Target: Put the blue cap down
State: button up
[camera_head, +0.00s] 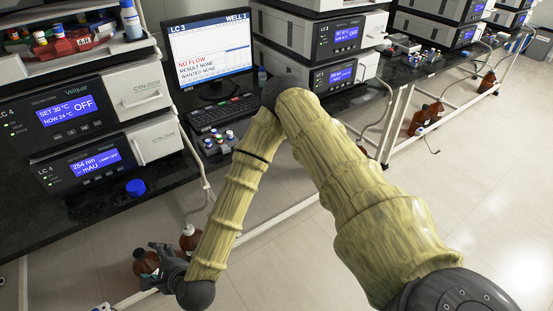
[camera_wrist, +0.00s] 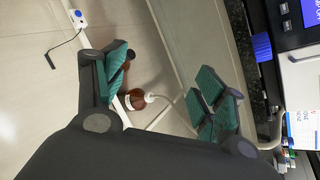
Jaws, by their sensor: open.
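The blue cap (camera_head: 135,187) rests on the black bench top, near its front edge and in front of the lower LC 4 module. It also shows in the wrist view (camera_wrist: 262,46), beyond the right finger and clear of it. My gripper (camera_head: 152,258) is low in front of the bench, below and apart from the cap in the head view. In the wrist view my gripper (camera_wrist: 163,85) has its teal-padded fingers spread wide, with nothing held between them.
Brown bottles stand below the bench; one (camera_head: 146,264) is partly hidden by my gripper, another (camera_head: 189,237) is beside it. A vial rack (camera_head: 217,143) and keyboard (camera_head: 225,112) occupy the bench right of the cap. A white rail (camera_head: 265,229) runs low along the bench.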

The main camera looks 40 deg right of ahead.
jog(key=s+d+f+n+g, duration=0.4)
jog(key=s+f+n, duration=0.5)
jog(key=s+f, duration=0.15)
jog(key=s+d+f+n+g+h, duration=0.2)
jog(key=s+d+n+g, duration=0.2)
jog(key=s+d+n, duration=0.3)
jog(key=s+d+f+n+g+h, duration=0.2)
jog(key=s+d+n, duration=0.5)
jog(key=s+d, duration=0.4)
jog(key=d+f+g, duration=0.1)
jog(key=d, duration=0.3)
jog(key=shift+s+n+g, duration=0.3)
jog(key=shift+s+g, duration=0.1)
